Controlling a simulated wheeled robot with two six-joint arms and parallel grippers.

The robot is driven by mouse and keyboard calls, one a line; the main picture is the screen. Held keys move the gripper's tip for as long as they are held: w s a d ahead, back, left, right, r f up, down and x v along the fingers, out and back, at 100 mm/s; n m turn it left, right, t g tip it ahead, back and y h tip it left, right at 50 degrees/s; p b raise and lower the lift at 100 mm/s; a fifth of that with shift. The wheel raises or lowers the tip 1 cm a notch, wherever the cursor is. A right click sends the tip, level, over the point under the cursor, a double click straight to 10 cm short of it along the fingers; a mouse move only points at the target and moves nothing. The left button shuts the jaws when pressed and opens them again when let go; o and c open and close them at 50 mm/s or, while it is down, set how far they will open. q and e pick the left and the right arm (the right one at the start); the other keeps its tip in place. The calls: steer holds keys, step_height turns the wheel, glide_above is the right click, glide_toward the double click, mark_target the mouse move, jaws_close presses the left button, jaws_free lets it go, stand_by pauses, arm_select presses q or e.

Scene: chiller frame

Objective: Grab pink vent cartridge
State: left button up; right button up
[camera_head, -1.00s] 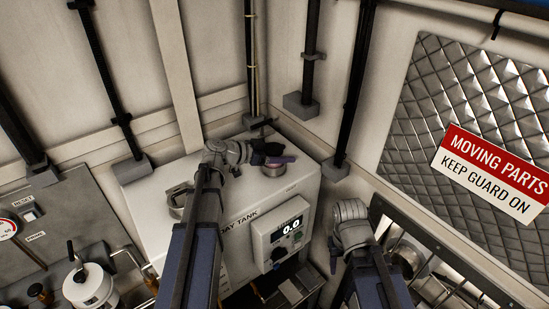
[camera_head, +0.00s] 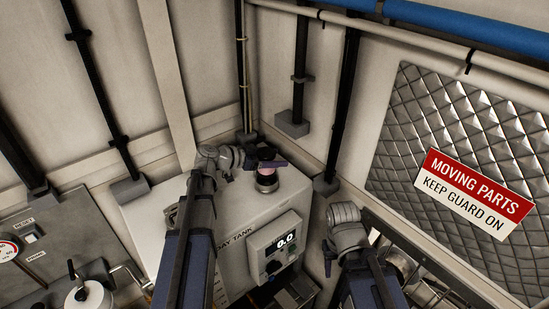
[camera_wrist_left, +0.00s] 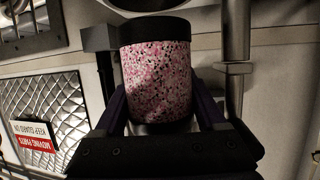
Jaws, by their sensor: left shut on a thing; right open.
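The pink vent cartridge (camera_wrist_left: 157,80) is a pink, white and dark speckled cylinder with a black band at its top edge in the left wrist view. My left gripper (camera_wrist_left: 163,112) is shut on it, with a purple finger on each side. In the head view my left gripper (camera_head: 267,162) holds the cartridge (camera_head: 267,174) over the round metal neck (camera_head: 267,186) on the tank top. I cannot tell whether cartridge and neck still touch. My right gripper (camera_head: 329,252) is low beside the tank, mostly hidden by its own wrist, and empty as far as I see.
The white day tank (camera_head: 150,220) has a display box (camera_head: 275,245) on its front. Dark vertical pipes (camera_head: 345,90) run up the walls behind. A quilted metal panel with a red-and-white guard sign (camera_head: 474,187) is at the right. A gauge panel (camera_head: 50,235) is at the left.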

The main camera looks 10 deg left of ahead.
arm_select(q)
step_height(320, 180, up, 13)
steer(key=p, duration=1.1)
steer(key=shift+f+p, duration=0.15)
steer(key=shift+p, duration=0.15)
